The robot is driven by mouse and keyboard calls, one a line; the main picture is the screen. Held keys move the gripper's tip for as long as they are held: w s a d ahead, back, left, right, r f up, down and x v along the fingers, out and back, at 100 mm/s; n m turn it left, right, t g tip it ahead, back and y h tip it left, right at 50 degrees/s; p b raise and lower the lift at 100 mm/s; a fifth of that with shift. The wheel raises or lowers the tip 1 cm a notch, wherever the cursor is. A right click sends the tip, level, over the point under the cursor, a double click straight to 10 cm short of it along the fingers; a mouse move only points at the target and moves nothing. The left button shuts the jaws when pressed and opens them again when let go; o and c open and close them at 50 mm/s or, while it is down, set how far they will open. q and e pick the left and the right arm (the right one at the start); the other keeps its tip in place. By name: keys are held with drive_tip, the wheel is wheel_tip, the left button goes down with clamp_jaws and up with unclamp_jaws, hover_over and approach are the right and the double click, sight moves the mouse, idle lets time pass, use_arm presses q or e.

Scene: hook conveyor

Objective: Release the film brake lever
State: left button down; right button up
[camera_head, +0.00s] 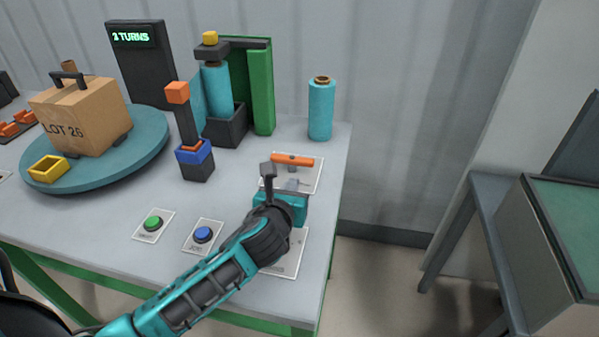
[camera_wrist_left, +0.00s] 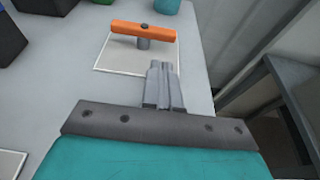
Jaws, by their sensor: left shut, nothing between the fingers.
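An orange bar lever (camera_head: 292,160) sits on a short grey post above a white plate (camera_head: 315,180) at the table's right side. I take it as the film brake lever; its label is not readable. It lies crosswise in the left wrist view (camera_wrist_left: 160,34), with the plate (camera_wrist_left: 118,62) under it. My left gripper (camera_head: 293,183) is shut and empty, just on the near side of the lever. In the left wrist view its closed fingertips (camera_wrist_left: 160,68) point at the plate's near right part, apart from the bar. My right gripper is not in view.
A dark post with an orange cap (camera_head: 178,93) stands left of the lever, and a teal film roll (camera_head: 321,110) behind it. Green (camera_head: 153,223) and blue (camera_head: 203,234) buttons lie in front. A carton (camera_head: 85,118) sits on a turntable (camera_head: 150,150). The table ends just right of the plate.

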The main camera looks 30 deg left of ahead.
sight(300, 184)
use_arm(q)
drive_tip(key=x, duration=0.8)
drive_tip(key=shift+w, duration=0.1)
drive_tip(key=shift+w+d+f, duration=0.1)
